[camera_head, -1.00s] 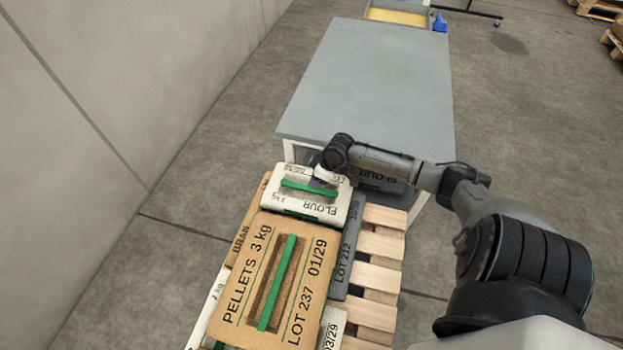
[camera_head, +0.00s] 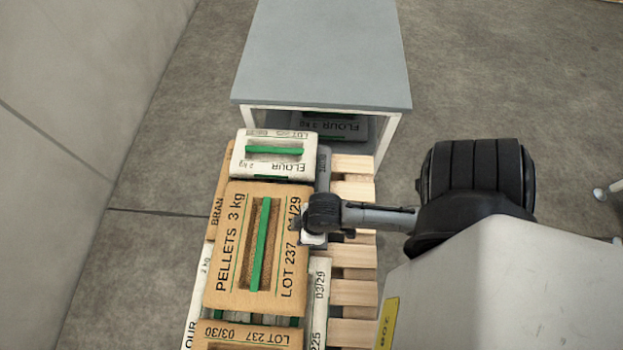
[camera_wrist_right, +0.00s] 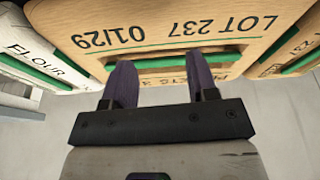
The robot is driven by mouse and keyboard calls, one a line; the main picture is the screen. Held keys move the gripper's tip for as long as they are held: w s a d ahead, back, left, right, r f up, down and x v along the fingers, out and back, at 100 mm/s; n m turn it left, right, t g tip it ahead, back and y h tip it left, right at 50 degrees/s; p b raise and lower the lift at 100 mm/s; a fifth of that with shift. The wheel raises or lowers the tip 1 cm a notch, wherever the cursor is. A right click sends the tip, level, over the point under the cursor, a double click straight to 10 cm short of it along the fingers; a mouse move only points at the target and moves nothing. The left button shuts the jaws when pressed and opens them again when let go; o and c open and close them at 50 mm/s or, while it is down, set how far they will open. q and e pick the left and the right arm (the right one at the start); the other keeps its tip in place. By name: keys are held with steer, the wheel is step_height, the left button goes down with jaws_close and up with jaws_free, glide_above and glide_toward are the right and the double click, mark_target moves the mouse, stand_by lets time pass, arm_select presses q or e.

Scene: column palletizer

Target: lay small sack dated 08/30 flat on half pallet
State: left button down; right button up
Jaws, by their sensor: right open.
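A small white flour sack (camera_head: 243,169) with a green strip lies flat on top of the stacked sacks at the far end of the half pallet (camera_head: 352,291). Its date is too small to read for certain. My right gripper (camera_head: 312,241) is apart from it, at the right edge of the tan pellets sack (camera_head: 228,240) marked 01/29. In the right wrist view my right gripper (camera_wrist_right: 158,62) is open and empty, its fingers in front of the pellets sack (camera_wrist_right: 165,22); the flour sack (camera_wrist_right: 28,42) is at left. My left gripper is not in view.
A grey table (camera_head: 325,55) stands beyond the pallet, with a dark flour sack (camera_head: 330,125) beneath it. Another tan sack (camera_head: 250,336) dated 03/30 lies nearest. Bare slats run along the pallet's right side. A wall (camera_head: 75,90) is at left.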

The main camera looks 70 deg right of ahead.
steer(key=shift+m+h, duration=0.3)
steer(key=shift+m, duration=0.4)
steer(key=s+a+r, duration=0.3)
steer(key=r, duration=0.1)
steer(key=shift+r, duration=0.1)
step_height(320, 180, up, 42)
steer(key=p, duration=4.1)
steer(key=shift+p, duration=0.35)
